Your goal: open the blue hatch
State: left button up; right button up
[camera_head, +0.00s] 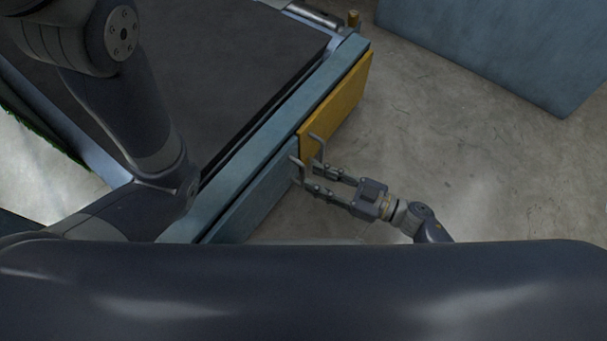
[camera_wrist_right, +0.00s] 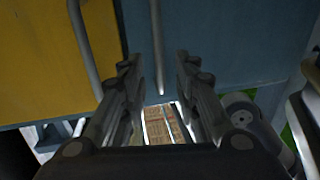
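The blue hatch (camera_head: 250,195) is a flat panel on the side of the machine and appears shut in the head view. It also fills the middle and right of the right wrist view (camera_wrist_right: 230,45). Its thin metal handle (camera_head: 298,170) is near the edge beside the yellow panel. My right gripper (camera_head: 313,178) is open at this handle. In the right wrist view the handle (camera_wrist_right: 157,45) runs between the two spread fingertips (camera_wrist_right: 158,62), with gaps showing on both sides. My left arm crosses the head view, but its gripper is out of view.
A yellow panel (camera_head: 340,103) with its own handle (camera_head: 318,146) adjoins the blue hatch, close to my right gripper. A dark belt (camera_head: 230,60) lies behind the panels. A large blue-grey block (camera_head: 500,45) stands at upper right. Bare concrete floor (camera_head: 480,160) lies between.

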aim_at(303, 173)
jog(key=shift+b+x, duration=0.7)
jog(key=shift+x, duration=1.55)
jog(key=shift+c, duration=0.6)
grip_shut()
